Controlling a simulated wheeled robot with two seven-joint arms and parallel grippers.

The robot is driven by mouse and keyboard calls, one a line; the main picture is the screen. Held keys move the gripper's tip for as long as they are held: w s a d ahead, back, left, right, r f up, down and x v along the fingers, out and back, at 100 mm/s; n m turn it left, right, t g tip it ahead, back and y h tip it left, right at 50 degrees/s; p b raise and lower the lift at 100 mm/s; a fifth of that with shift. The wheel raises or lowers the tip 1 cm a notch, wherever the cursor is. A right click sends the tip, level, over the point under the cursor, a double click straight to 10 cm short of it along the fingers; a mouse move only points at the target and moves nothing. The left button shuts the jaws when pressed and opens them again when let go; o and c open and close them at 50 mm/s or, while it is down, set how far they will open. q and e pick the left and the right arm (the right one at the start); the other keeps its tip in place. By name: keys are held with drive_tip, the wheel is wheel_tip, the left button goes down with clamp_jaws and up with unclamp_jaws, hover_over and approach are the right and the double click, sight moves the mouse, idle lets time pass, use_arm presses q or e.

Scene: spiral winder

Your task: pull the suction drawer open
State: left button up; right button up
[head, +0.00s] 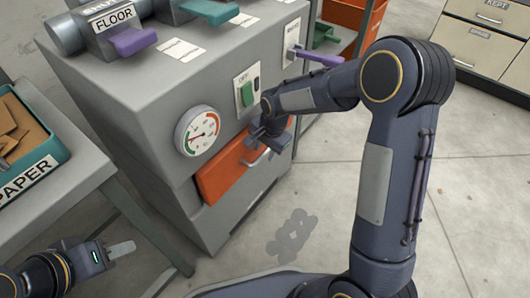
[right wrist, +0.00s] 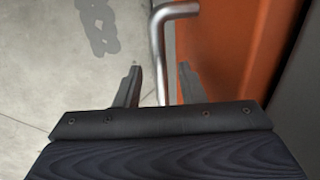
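The suction drawer (head: 222,172) is an orange front low on the grey machine, below the round gauge. Its metal bar handle (head: 257,158) stands out from the front. In the right wrist view the handle (right wrist: 158,50) runs down between the two fingers, with the orange front (right wrist: 225,50) to its right. My right gripper (right wrist: 160,78) is open around the handle, with a gap visible on both sides. In the head view the right gripper (head: 270,138) is at the drawer's right part, its fingers partly hidden. My left gripper (head: 122,249) is at lower left, away from the drawer.
The grey machine (head: 150,100) carries a gauge (head: 197,131), a green switch (head: 246,94) and purple levers (head: 133,40). A table with a teal paper tray (head: 40,165) stands at left. The floor (head: 310,205) before the drawer is clear except for a dark stain.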

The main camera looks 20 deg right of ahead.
drive_tip(key=shift+f, duration=0.15)
drive_tip(key=shift+c, duration=0.5)
clamp_jaws()
